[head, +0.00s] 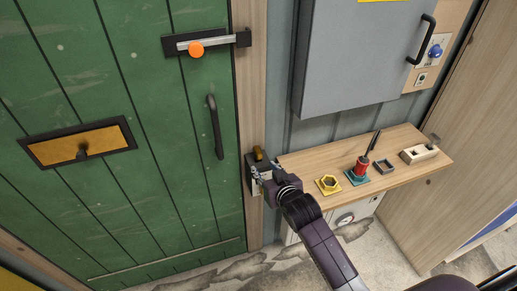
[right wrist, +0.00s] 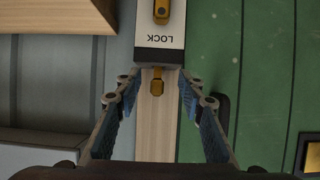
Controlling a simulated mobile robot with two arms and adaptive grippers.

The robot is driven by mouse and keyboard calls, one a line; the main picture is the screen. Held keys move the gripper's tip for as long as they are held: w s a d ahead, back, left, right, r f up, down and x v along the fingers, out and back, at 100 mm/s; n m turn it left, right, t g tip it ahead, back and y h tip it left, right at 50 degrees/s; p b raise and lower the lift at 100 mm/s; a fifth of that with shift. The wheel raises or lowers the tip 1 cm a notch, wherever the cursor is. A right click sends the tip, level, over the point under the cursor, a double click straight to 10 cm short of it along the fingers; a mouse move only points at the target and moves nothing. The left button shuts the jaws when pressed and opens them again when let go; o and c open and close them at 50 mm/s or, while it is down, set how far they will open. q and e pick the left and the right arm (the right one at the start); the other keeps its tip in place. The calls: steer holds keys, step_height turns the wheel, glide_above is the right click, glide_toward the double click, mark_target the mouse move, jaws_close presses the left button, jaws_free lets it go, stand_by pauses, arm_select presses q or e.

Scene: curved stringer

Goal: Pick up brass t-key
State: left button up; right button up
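A grey lock box (head: 255,172) is fixed beside the green door. In the right wrist view its pale face reads LOCK, upside down (right wrist: 162,38). A small brass piece (right wrist: 157,80), which looks like part of the brass t-key, sticks out of the box's edge. A second brass piece (right wrist: 162,10) sits on the face; a brass part also shows in the head view (head: 258,153). My right gripper (right wrist: 158,94) is open, with its fingers apart on both sides of the protruding brass piece, seemingly not touching it. My left gripper is not in view.
A wooden shelf (head: 405,182) at right holds a yellow hexagonal piece (head: 328,184), a red-handled tool (head: 361,165), a small dark frame (head: 384,167) and a pale block (head: 419,153). A grey cabinet (head: 355,55) hangs above. The green door (head: 150,95) carries a dark handle (head: 215,127).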

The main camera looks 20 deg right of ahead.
mark_target(260, 154)
steer(key=shift+t, duration=0.4)
steer(key=w+r, duration=0.2)
steer(key=r, duration=0.1)
steer(key=shift+w+a+r, duration=0.1)
steer(key=shift+a+r, duration=0.05)
steer(key=shift+r, duration=0.15)
steer(key=shift+f+p+x, duration=0.15)
steer(key=shift+p+x, duration=0.2)
steer(key=shift+x, duration=1.25)
steer(key=shift+f+p+x, duration=0.15)
steer(key=shift+p+x, duration=0.2)
steer(key=shift+x, duration=1.3)
steer(key=shift+d, duration=0.25)
steer(key=shift+c, duration=0.4)
jaws_close()
